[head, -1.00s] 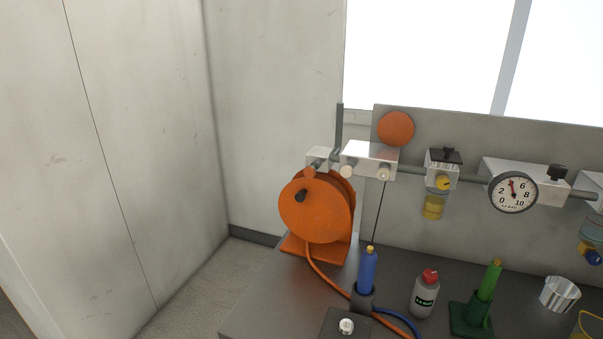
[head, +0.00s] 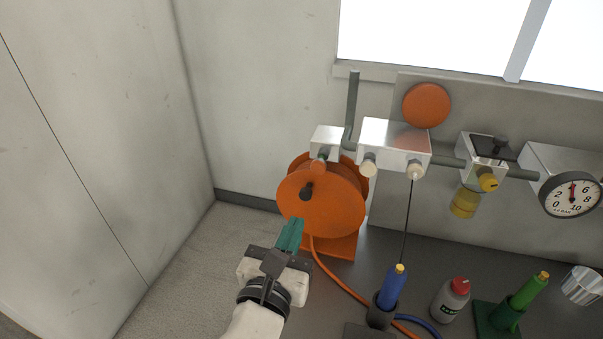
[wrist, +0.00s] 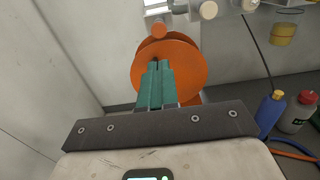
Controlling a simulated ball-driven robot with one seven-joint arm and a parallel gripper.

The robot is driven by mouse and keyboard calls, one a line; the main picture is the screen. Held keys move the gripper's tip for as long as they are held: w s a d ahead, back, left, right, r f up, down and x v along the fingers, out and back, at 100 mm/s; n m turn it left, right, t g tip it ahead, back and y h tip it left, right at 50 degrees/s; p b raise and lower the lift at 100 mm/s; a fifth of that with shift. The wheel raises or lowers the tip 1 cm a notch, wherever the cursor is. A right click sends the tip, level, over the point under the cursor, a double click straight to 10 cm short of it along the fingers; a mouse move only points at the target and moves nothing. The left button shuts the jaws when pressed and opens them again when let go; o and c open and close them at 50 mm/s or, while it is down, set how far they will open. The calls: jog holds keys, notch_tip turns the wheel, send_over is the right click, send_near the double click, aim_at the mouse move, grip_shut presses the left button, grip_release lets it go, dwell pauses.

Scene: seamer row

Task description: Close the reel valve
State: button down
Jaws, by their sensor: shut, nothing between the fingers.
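The orange hose reel (head: 335,208) stands at the left end of the dark bench, with a dark knob (head: 306,191) on its face. Just above the reel, a silver valve block (head: 326,141) sits at the left end of the pipe. A small orange round part (head: 317,168) is in front of the block; it also shows in the wrist view (wrist: 159,30). My gripper (head: 293,224), with green fingers, is shut and empty, in front of and below the reel's face. In the wrist view the fingers (wrist: 158,66) overlap the reel's disc and hide its middle. I cannot tell whether they touch it.
A larger silver block (head: 394,146) with two pale knobs, a regulator with a yellow bowl (head: 463,203) and a gauge (head: 571,194) lie to the right. A blue tool (head: 392,290), a bottle (head: 451,300) and a green tool (head: 524,295) stand on the bench. Floor left of the bench is clear.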

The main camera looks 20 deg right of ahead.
aim_at(319, 169)
jog(key=p+x, duration=0.2)
jog(key=x, duration=1.2)
jog(key=shift+p, duration=0.3)
jog(key=shift+p+x, duration=0.3)
jog(key=shift+x, duration=0.8)
jog(key=shift+r, duration=0.15)
